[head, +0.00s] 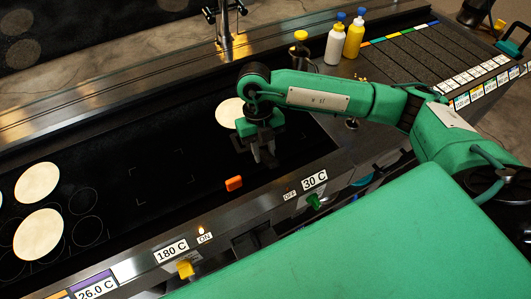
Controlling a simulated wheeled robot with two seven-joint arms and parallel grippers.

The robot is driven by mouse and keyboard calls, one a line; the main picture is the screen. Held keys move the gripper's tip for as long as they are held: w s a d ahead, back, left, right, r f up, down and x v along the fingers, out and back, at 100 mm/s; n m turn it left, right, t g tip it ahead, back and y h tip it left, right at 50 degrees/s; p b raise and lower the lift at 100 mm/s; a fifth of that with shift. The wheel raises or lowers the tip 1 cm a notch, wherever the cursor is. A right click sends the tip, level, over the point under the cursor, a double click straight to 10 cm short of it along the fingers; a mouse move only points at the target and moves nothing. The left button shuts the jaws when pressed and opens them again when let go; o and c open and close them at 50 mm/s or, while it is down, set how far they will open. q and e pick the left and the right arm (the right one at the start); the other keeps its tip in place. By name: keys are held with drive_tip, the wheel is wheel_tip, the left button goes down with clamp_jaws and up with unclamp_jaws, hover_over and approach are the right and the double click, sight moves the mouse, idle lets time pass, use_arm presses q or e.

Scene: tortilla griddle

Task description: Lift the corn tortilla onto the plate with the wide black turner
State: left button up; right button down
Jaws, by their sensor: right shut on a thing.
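My right gripper (264,158) points down over the right part of the dark griddle (150,215). It is shut on what looks like the wide black turner, whose dark shape I cannot separate from the griddle. An orange piece (234,184) shows just left of and below the fingers; I cannot tell if it belongs to the turner. A pale round tortilla (228,113) lies behind the gripper, partly hidden by my arm. Two more pale tortillas lie at the left, one upper (37,182) and one lower (38,234). No plate is recognisable. My left gripper is not in view.
Coloured-edged strips with labels (410,65) lie at the right. The front panel carries a yellow knob (185,269) and a green knob (313,201). The griddle's middle is clear.

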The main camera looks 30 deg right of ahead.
drive_tip(key=w+f+b, duration=0.1)
drive_tip(key=w+f+t+b, duration=0.1)
drive_tip(key=w+b, duration=0.1)
drive_tip(key=shift+d+f, duration=0.1)
drive_tip(key=shift+f, duration=0.1)
drive_tip(key=shift+w+d+f+t+b, duration=0.1)
drive_tip(key=shift+w+f+t+b, duration=0.2)
drive_tip(key=shift+w+b, duration=0.5)
drive_tip(key=shift+w+f+b, duration=0.1)
drive_tip(key=shift+w+b, duration=0.1)
drive_tip(key=shift+b, duration=0.1)
drive_tip(key=w+b, duration=0.1)
drive_tip(key=w+f+b, duration=0.1)
drive_tip(key=w, duration=0.1)
drive_tip(key=shift+d+t, duration=0.1)
drive_tip(key=shift+t, duration=0.2)
drive_tip(key=shift+r, duration=0.2)
drive_tip(key=shift+w+b, duration=0.4)
drive_tip(key=shift+w, duration=0.15)
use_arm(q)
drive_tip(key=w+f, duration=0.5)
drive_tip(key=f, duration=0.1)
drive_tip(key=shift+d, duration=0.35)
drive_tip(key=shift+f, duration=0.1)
